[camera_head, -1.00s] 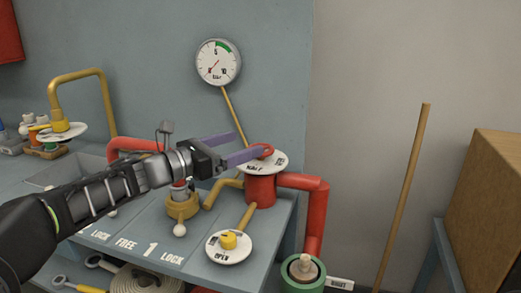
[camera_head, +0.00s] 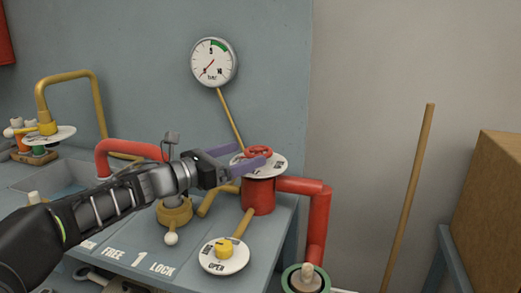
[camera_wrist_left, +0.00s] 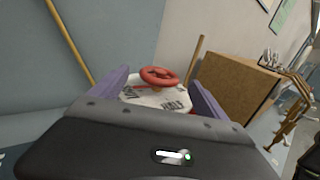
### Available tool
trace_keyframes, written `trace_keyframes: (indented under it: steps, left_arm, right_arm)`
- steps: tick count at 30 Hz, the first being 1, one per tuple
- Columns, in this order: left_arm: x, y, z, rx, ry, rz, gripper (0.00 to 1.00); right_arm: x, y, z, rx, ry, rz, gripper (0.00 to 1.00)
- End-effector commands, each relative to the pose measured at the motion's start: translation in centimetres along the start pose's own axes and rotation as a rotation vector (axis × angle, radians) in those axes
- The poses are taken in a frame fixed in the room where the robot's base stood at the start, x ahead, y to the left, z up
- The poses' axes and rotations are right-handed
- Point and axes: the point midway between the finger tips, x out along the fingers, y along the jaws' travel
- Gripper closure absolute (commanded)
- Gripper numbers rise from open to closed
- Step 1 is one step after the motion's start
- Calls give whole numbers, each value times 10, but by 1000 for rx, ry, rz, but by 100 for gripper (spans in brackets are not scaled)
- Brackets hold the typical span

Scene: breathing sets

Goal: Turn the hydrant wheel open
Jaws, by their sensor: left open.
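The red hydrant wheel (camera_head: 258,151) sits on a white labelled disc (camera_head: 270,166) on top of the red hydrant post (camera_head: 258,195). My left gripper (camera_head: 246,157) is open, its two purple fingers reaching toward the wheel from the left. In the left wrist view the wheel (camera_wrist_left: 159,76) shows beyond and between the open fingers, above the disc (camera_wrist_left: 150,97). The fingers do not appear to grip it; contact cannot be told. My right gripper is not in view.
A pressure gauge (camera_head: 214,62) hangs on the wall behind. A yellow knob on a disc marked OPEN (camera_head: 224,256) is on the bench front. A yellow valve (camera_head: 174,212) stands under my arm. A wooden pole (camera_head: 408,195) and a brown box (camera_head: 490,205) are at right.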

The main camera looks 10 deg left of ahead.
Motion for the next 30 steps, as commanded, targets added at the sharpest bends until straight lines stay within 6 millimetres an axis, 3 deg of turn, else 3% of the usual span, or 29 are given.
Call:
trace_keyframes:
  steps: [6, 12, 22, 30]
  left_arm:
    - [36, -1, -1, -1, 1, -4, 15]
    - [57, -1, 0, 0, 0, -3, 15]
    - [60, -1, 0, 0, 0, -1, 15]
    - [60, -1, 0, 0, 0, -1, 38]
  right_arm:
    - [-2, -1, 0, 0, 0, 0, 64]
    - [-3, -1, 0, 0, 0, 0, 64]
    - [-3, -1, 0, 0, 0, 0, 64]
    - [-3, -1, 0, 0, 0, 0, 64]
